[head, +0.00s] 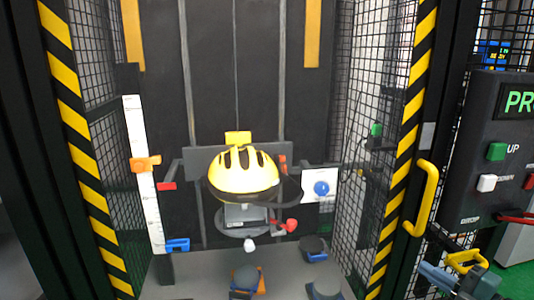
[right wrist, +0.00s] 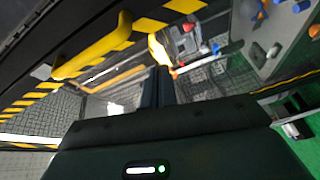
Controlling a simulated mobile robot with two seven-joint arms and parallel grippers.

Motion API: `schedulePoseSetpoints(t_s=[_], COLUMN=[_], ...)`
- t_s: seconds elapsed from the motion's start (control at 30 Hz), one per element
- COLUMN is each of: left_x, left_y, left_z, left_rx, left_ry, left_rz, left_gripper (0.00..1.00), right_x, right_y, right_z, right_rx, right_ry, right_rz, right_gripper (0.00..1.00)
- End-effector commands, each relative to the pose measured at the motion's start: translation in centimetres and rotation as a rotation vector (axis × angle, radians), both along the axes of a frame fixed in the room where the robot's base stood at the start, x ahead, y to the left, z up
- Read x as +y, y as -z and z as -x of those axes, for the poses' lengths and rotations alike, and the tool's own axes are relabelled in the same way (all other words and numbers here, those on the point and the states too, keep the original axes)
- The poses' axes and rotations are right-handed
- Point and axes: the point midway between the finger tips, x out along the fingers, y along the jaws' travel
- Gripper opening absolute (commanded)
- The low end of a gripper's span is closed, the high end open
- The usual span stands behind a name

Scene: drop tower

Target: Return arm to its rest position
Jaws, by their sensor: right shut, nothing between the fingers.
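My right gripper (head: 437,234) is at the lower right of the head view, just below and right of the yellow door handle (head: 426,198). In the right wrist view its two dark fingers (right wrist: 159,72) are together and empty, pointing into the tower. The yellow door handle also shows at the upper left of that view (right wrist: 95,50), apart from the fingers. My left gripper is not in view. No rest position is marked in either view.
A yellow helmet (head: 242,172) sits on the carriage in the tower. The control panel (head: 487,150) stands at the right. Black-and-yellow posts (head: 405,130) and mesh walls (head: 367,90) frame the tower. Several small objects, including a grey-and-orange one (head: 246,280), lie at its base.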

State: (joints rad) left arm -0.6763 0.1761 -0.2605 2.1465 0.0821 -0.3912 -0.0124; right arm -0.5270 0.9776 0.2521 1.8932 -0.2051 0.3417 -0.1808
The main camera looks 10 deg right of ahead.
Motion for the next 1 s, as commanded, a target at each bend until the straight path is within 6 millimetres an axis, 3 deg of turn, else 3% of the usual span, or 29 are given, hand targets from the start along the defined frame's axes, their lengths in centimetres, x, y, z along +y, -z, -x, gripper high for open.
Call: schedulePoseSetpoints(t_s=[0.17,0.3,0.43,0.7,1.0], left_x=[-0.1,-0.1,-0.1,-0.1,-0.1], left_y=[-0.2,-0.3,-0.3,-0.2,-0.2], left_z=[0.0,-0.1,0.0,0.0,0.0], left_rx=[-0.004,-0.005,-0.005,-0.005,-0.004], left_ry=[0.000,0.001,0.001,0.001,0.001], left_rz=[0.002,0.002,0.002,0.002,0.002], left_gripper=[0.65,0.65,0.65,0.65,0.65], right_x=[1.2,3.3,6.4,11.8,16.3], right_y=[6.3,11.0,14.4,16.8,16.7], right_z=[1.6,4.6,8.4,14.4,19.2], right_rx=[0.236,0.466,0.697,1.029,1.285], right_ry=[0.351,0.590,0.774,0.959,1.054], right_rz=[-0.250,-0.425,-0.562,-0.696,-0.761], right_gripper=[0.00,0.00,0.00,0.00,0.00])
